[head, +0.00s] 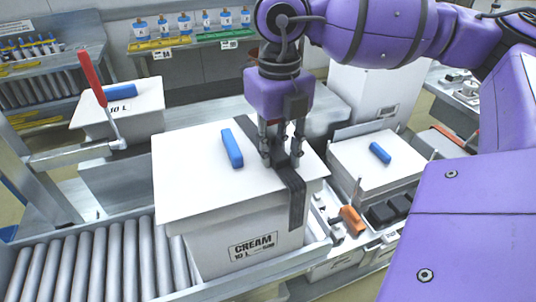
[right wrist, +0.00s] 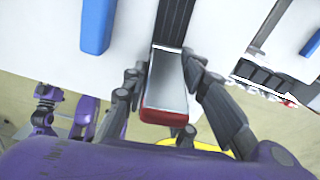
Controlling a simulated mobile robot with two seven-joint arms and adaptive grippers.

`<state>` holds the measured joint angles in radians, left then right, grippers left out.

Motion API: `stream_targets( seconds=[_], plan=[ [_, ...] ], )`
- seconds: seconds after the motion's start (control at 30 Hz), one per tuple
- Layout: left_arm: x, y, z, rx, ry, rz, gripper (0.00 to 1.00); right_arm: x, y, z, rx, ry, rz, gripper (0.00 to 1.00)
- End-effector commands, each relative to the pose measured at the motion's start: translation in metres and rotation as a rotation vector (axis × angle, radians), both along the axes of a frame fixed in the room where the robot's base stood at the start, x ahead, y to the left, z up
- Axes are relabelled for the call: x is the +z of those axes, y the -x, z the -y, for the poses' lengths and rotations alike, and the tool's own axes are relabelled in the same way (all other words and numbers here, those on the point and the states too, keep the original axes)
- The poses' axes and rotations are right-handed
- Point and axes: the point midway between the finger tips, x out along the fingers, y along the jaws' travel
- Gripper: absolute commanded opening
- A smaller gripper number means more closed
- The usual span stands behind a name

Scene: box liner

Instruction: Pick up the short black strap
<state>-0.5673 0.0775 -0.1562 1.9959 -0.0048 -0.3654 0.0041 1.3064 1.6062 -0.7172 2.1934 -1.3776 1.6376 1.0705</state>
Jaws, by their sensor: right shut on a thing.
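A black strap (head: 297,205) lies over the right side of the white lidded box marked CREAM (head: 190,185) and hangs down its front. My right gripper (head: 281,158) points down over the lid and is shut on the strap. In the right wrist view, its fingers stand on both sides of a grey metal buckle with a red end (right wrist: 165,85), from which the strap (right wrist: 174,22) runs upward. The gripper hides part of the strap in the head view. My left gripper is not in the head view; small purple and black parts show at the lower left of the wrist view.
A blue block (head: 232,148) lies on the lid, left of my gripper. The box stands at the end of a roller conveyor (head: 95,260). A red-handled lever clamp (head: 92,78) stands at the left. Another white lidded box (head: 375,165) and an orange part (head: 352,219) are at the right.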

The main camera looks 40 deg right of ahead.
Motion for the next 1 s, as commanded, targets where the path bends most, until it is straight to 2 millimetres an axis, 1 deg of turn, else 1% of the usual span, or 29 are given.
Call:
stream_targets(
  seconds=[0.3, 0.47, 0.57, 0.67, 1.0],
  plan=[
    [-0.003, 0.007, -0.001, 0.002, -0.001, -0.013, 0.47, 0.002, 0.0, 0.0, 0.0, 0.0, 0.001, 0.0],
    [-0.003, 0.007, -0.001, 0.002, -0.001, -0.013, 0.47, 0.013, -0.001, 0.0, 0.0, -0.002, 0.004, 0.0],
    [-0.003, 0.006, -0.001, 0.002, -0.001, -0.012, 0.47, 0.026, -0.001, 0.0, -0.001, -0.002, 0.004, 0.0],
    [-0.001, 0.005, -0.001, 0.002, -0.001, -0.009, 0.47, 0.043, -0.002, -0.001, 0.0, -0.002, 0.006, 0.0],
    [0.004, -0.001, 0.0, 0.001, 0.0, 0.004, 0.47, 0.111, -0.001, -0.001, 0.002, -0.002, 0.005, 0.0]
  ],
)
